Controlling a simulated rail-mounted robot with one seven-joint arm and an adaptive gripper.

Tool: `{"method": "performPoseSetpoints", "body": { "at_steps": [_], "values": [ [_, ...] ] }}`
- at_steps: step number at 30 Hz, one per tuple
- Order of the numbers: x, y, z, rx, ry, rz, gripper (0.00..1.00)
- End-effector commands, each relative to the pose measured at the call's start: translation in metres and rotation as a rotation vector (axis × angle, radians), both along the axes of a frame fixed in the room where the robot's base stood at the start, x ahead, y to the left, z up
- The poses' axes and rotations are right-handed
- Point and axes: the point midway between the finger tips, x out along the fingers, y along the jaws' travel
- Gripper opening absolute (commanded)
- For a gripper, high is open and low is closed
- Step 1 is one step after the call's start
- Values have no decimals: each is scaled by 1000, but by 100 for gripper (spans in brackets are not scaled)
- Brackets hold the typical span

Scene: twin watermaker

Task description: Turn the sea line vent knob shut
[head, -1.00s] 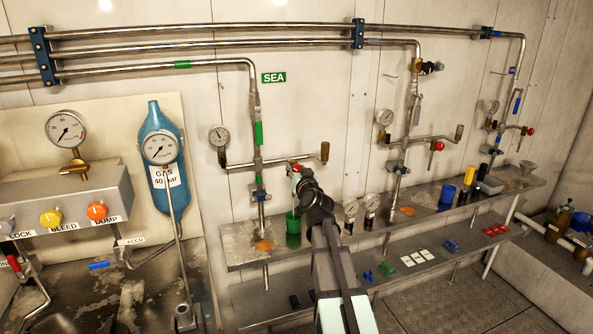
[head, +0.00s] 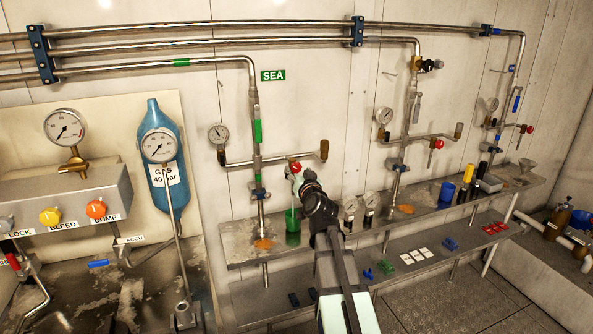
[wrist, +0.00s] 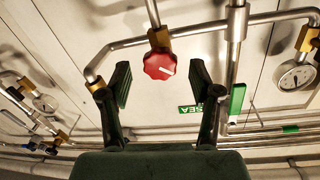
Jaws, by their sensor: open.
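The sea line vent knob (wrist: 159,65) is a red lobed knob with a white mark, on a brass fitting below the SEA line's branch pipe. In the wrist view it shows between the two dark fingers of my gripper (wrist: 160,80), which is open and holds nothing. The fingers stand either side of the knob in the picture; I see no contact and cannot tell the depth gap. In the head view the knob (head: 296,167) shows just beyond my gripper (head: 297,179), which partly hides its surroundings. The green SEA sign (head: 273,77) is above.
The SEA pressure gauge (head: 218,134) is left of the pipe, and also shows in the wrist view (wrist: 294,75). A green cup (head: 293,222) and small gauges (head: 350,211) stand on the shelf (head: 240,256) below my wrist. The SEA branch pipe (wrist: 125,45) runs close to the fingers.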

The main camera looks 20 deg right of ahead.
Motion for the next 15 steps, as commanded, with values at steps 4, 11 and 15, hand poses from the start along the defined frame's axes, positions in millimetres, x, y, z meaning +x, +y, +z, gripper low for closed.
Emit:
{"method": "performPoseSetpoints", "body": {
  "at_steps": [4, 11, 15],
  "values": [
    [-34, 7, 0, 0, -2, -1, 63],
    [-72, 14, 1, 0, -1, 0, 63],
    [-83, 16, 2, 1, -1, -1, 63]
  ]
}}
